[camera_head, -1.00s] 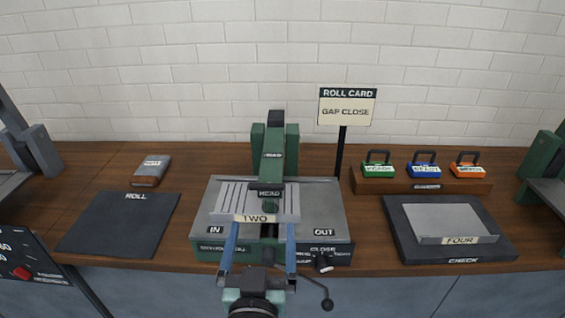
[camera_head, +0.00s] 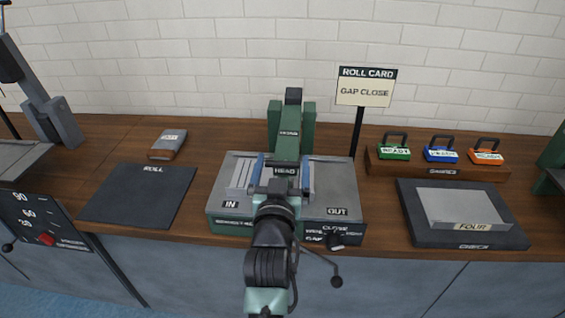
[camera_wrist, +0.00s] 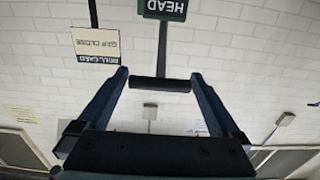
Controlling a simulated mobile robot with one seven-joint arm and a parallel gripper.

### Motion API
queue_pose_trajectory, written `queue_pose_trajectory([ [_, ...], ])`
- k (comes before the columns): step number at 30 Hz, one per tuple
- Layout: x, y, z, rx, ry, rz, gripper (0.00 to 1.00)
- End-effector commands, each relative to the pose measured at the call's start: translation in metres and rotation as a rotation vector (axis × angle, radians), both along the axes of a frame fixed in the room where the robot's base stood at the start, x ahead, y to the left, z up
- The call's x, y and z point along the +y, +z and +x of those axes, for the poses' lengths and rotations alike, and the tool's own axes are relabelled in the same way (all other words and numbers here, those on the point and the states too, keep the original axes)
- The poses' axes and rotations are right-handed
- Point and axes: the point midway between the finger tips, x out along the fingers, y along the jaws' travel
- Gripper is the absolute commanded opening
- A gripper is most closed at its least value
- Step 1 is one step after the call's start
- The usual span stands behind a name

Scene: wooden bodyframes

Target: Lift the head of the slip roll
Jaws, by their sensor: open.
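The slip roll (camera_head: 338,190) is a grey-topped green machine on the bench, marked IN, OUT and CLOSE. Its green head (camera_head: 288,145), labelled HEAD, lies down over the top toward me. In the wrist view the head's label block (camera_wrist: 163,10) shows at the top edge. A dark bar, the head's handle (camera_wrist: 160,84), lies crosswise below it, between my fingertips. My gripper (camera_wrist: 159,75) is open, with one blue finger on each side of the bar. In the head view my gripper (camera_head: 283,160) straddles the head; my wrist hides the front of the machine.
A roll card (camera_head: 364,92) reading GAP CLOSE stands behind on a post. A dark ROLL mat (camera_head: 140,193) lies left, with a small block (camera_head: 168,143) behind it. A plate marked FOUR (camera_head: 463,208) and a rack (camera_head: 436,167) of coloured tags are at right. A crank (camera_head: 336,281) projects in front.

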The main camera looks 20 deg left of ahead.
Motion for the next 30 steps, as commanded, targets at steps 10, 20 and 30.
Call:
queue_pose_trajectory([
  [10,0.0009,0.0001,0.0027,0.000,0.000,0.000,0.98],
  [20,0.0007,0.0000,0.0025,0.000,0.000,0.000,0.39],
  [30,0.0007,0.0001,0.0025,0.000,0.000,0.000,0.00],
])
